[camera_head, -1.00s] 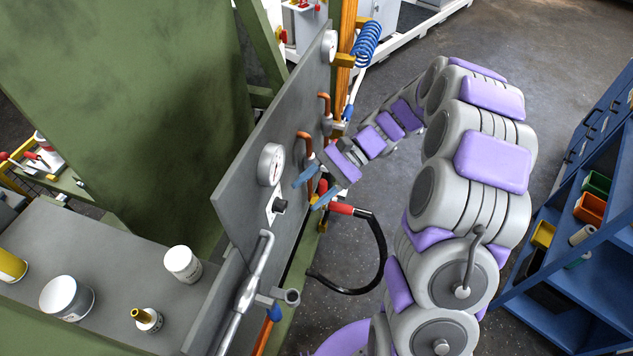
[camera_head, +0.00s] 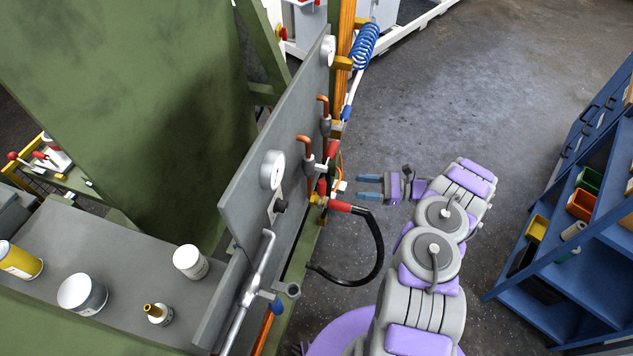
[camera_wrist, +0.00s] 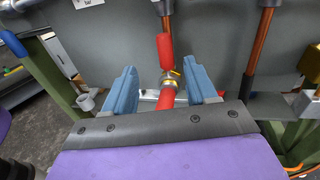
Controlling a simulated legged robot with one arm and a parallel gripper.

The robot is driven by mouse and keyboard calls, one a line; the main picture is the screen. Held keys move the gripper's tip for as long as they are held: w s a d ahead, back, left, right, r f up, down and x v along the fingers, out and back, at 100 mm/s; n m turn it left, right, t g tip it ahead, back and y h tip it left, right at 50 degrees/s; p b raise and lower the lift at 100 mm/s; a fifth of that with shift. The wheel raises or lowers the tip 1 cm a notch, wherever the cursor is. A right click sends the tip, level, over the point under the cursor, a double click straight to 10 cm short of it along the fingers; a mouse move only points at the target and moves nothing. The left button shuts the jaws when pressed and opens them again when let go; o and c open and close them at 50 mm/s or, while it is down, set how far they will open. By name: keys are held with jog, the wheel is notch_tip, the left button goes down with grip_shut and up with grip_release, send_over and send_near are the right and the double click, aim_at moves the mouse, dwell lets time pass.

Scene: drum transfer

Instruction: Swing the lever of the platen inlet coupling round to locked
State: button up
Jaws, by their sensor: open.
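The inlet coupling is a brass fitting (camera_wrist: 168,83) at the foot of a copper pipe on the grey panel; it also shows in the head view (camera_head: 318,200). Its red lever (camera_wrist: 164,48) points up along the pipe in the wrist view and shows small in the head view (camera_head: 322,187). A red hose end (camera_head: 338,206) with a black hose joins below it. My gripper (camera_head: 362,187) is open and empty, right of the coupling and apart from it, fingers pointing at the panel. In the wrist view the lever and coupling appear between the blue fingers (camera_wrist: 160,72).
The grey panel (camera_head: 240,195) carries a gauge (camera_head: 272,170) and copper pipes. Another red-handled fitting (camera_head: 333,152) is farther along it. The black hose (camera_head: 380,250) loops below my gripper. A blue shelf (camera_head: 560,270) stands at the right, with open floor between.

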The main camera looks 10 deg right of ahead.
aim_at(322, 189)
jog(key=shift+m+t, duration=0.5)
jog(key=x, duration=0.5)
jog(key=f+x, duration=0.1)
jog(key=x, duration=0.4)
jog(key=f+b+x, duration=0.1)
jog(key=x, duration=0.4)
jog(key=shift+w+a, duration=0.15)
jog(key=shift+a, duration=0.05)
grip_shut()
